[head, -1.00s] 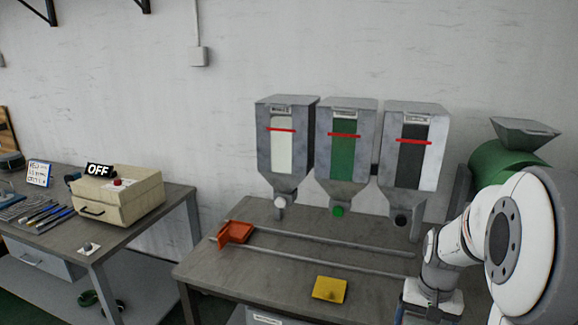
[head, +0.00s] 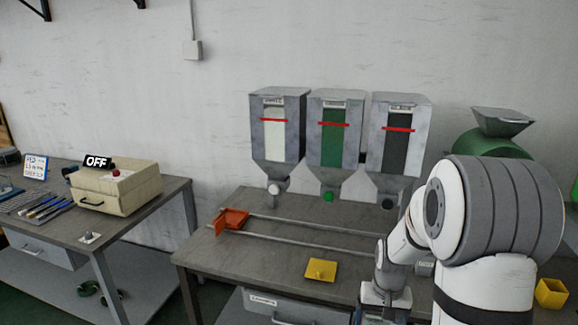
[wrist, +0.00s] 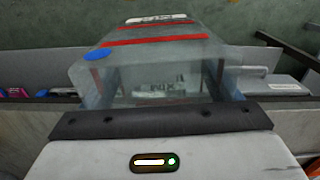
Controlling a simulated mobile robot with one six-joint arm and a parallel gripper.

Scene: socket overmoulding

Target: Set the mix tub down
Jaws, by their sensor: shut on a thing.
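The mix tub (wrist: 150,58) is a clear, see-through tub with red lines, a blue spot and a label reading MIX. In the wrist view it fills the space in front of my gripper (wrist: 155,88), which is shut on it. In the head view my wrist (head: 385,298) hangs at the front of the bench, low in the picture.
Three hoppers (head: 277,130) hang behind the bench (head: 225,258). Two rails with an orange scoop-like piece (head: 231,219) and a yellow square piece (head: 321,270) lie on it. A yellow container (head: 551,293) is at right. An OFF-labelled box (head: 117,187) stands on the left table.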

